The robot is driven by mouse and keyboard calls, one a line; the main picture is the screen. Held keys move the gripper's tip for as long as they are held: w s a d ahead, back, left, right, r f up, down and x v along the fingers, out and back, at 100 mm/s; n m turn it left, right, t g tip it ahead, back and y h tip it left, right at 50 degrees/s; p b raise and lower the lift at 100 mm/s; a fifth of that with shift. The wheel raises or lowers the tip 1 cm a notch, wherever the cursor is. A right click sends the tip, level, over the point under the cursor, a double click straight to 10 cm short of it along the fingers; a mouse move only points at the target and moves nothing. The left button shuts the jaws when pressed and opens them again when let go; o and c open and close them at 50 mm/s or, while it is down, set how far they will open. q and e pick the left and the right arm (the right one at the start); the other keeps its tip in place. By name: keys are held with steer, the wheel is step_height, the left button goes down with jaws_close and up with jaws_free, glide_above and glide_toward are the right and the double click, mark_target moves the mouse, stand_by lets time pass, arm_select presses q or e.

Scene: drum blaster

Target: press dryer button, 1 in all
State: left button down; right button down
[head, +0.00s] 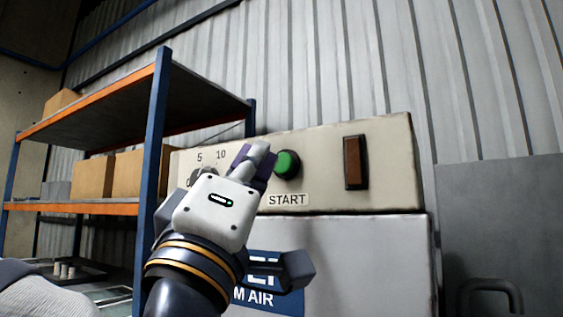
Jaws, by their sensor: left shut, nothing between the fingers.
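The dryer's beige control panel (318,148) is in the middle of the head view. The green round button (288,164) sits on it, above a label reading START. My left gripper (258,160) is shut with nothing in it. Its fingertips are just left of the green button, at about its height; I cannot tell whether they touch it. The gripper hides part of a dial (203,176) marked 5 and 10. My right gripper is not in view.
A brown rectangular switch (355,162) is right of the button. A blue and orange shelf (157,150) with cardboard boxes (92,178) stands at the left. A grey panel with a handle (490,290) is at the right. Corrugated wall (330,60) stands behind.

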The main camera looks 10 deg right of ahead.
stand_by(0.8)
arm_select(q)
steer(key=shift+w+d, duration=0.25)
steer(key=shift+w, duration=0.1)
